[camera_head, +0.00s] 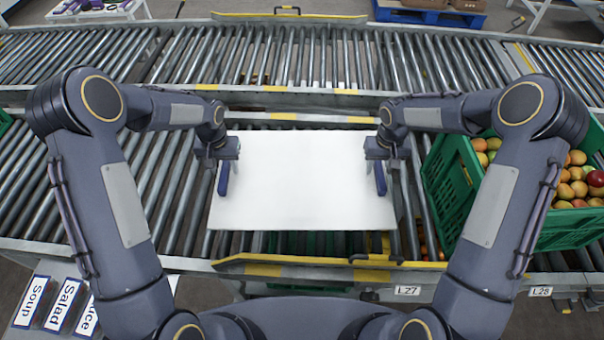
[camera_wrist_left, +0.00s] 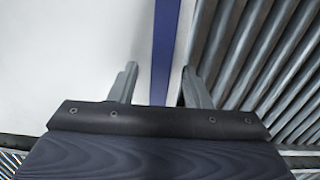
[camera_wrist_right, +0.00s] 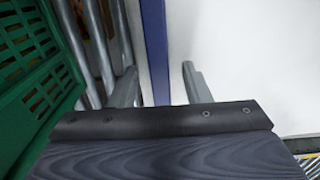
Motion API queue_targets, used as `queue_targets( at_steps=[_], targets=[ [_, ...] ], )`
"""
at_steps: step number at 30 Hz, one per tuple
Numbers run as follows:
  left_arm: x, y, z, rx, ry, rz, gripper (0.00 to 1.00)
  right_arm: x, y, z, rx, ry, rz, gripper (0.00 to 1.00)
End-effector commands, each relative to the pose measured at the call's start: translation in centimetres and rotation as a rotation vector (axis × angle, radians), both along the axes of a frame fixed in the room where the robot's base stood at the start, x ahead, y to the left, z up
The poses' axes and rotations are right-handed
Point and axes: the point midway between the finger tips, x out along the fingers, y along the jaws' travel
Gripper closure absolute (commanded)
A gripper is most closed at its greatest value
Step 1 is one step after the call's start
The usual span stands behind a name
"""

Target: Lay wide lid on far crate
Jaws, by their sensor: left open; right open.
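The wide lid is a flat white panel (camera_head: 300,180) with a blue strip along its left side (camera_head: 223,180) and right side (camera_head: 380,180). My left gripper (camera_head: 222,160) is open, its fingers on either side of the left blue strip (camera_wrist_left: 164,50). My right gripper (camera_head: 381,158) is open, its fingers on either side of the right blue strip (camera_wrist_right: 155,50). Green parts (camera_head: 300,243) show under the lid's near edge; the lid hides most of what is below, so I cannot tell whether it rests on a crate.
Roller conveyor (camera_head: 180,180) is bare to the left. A yellow-striped rail (camera_head: 300,265) runs in front.

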Motion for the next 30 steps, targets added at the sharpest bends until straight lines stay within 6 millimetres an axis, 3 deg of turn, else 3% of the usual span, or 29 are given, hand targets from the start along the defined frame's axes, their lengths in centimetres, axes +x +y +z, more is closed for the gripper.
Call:
queue_targets(
  at_steps=[9,19,30],
  targets=[
    [-0.02,0.02,-0.24,0.000,0.000,0.000,0.56,-0.01,-0.02,-0.22,0.000,0.000,0.000,0.56],
    [-0.01,0.02,-0.21,0.000,0.000,0.000,1.00,0.00,-0.02,-0.19,0.000,0.000,0.000,1.00],
    [0.02,0.02,-0.09,0.000,-0.001,0.000,1.00,0.03,-0.03,-0.08,0.000,-0.001,0.000,1.00]
  ],
)
